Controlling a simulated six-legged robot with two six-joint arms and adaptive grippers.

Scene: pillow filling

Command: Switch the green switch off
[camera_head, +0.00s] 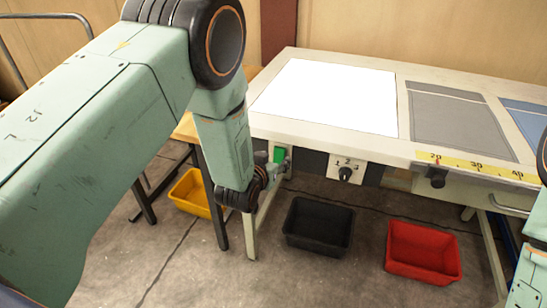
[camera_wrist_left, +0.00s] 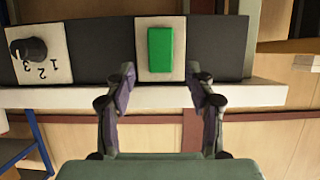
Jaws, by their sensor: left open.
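The green switch (camera_head: 279,155) is a rectangular green button on a pale plate on the front of the table, at its left end. In the left wrist view the green switch (camera_wrist_left: 160,50) lies straight ahead, between and beyond my fingertips. Whether it is on or off I cannot tell. My left gripper (camera_wrist_left: 162,78) is open and empty, with one finger to each side of the switch plate. In the head view my left gripper (camera_head: 273,170) is small and partly hidden by its wrist, close to the switch. My right gripper is out of view.
A black rotary knob (camera_head: 345,173) marked 1, 2, 3 sits right of the switch; it also shows in the left wrist view (camera_wrist_left: 30,50). The white table (camera_head: 402,144) has a lit white panel (camera_head: 326,97). Yellow (camera_head: 190,200), black (camera_head: 318,228) and red (camera_head: 423,252) bins stand below.

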